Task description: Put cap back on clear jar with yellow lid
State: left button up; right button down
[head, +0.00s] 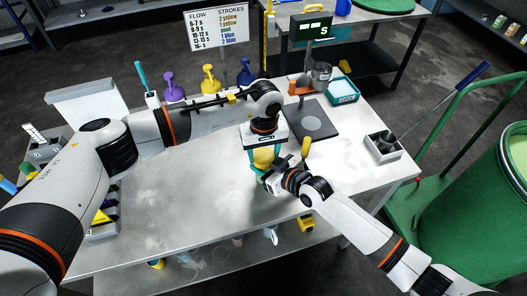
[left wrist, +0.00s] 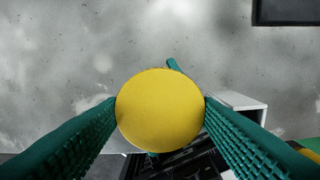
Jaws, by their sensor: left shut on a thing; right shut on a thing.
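The yellow lid (left wrist: 160,110) is a round disc seen face-on in the left wrist view, between the two green fingers of my left gripper (left wrist: 160,112). In the head view, yellow (head: 264,157) shows below my left wrist, between the green fingers. My left gripper (head: 264,155) points down and is shut on the lid. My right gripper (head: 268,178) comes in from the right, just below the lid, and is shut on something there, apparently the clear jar. The jar itself is mostly hidden by the grippers, so I cannot tell whether the lid touches it.
Purple (head: 174,87), yellow (head: 210,78) and blue (head: 245,73) pump bottles stand along the back edge. A dark mat with a grey disc (head: 312,123) lies right of the grippers. A grey box (head: 384,148) holds a tool. The table's left middle is clear.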

pick_arm(q)
jog(key=shift+f, duration=0.4)
dwell(0.4)
jog(key=shift+a+f, duration=0.2)
jog(key=shift+f, duration=0.3)
jog(key=o, duration=0.7)
dwell(0.3)
notch_tip(320, 180, up, 4)
jog(key=shift+w+d+r, duration=0.1)
jog(key=shift+d, duration=0.05)
jog(key=shift+r, duration=0.1)
jog(key=c, duration=1.1)
jog(key=shift+d, duration=0.1)
